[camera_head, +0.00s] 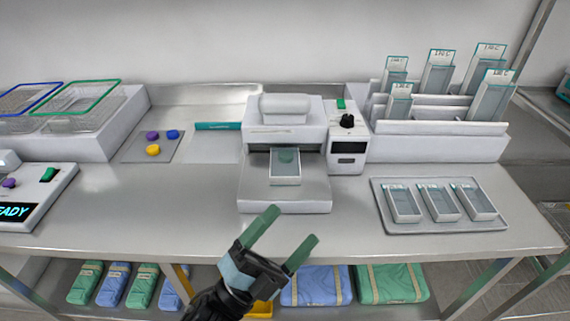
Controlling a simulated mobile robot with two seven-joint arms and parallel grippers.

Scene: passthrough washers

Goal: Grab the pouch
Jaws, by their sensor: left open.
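A clear pouch (285,167) with a white border lies in the slot of a white sealer-like machine (284,203) at the middle of the bench. Three similar pouches (438,203) lie side by side on a grey tray (430,228) at the right. Several labelled pouches (438,74) stand upright in a white rack (440,148) at the back right. My left gripper (293,226) has green fingers spread apart with nothing between them. It shows just below the machine's front edge in the picture, apart from every pouch. My right gripper is not in view.
A control box (347,152) with a black knob adjoins the machine. Wire baskets (75,105) stand at the back left, and a display unit (28,203) at the left edge. Folded blue and green packs (392,284) lie on the lower shelf.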

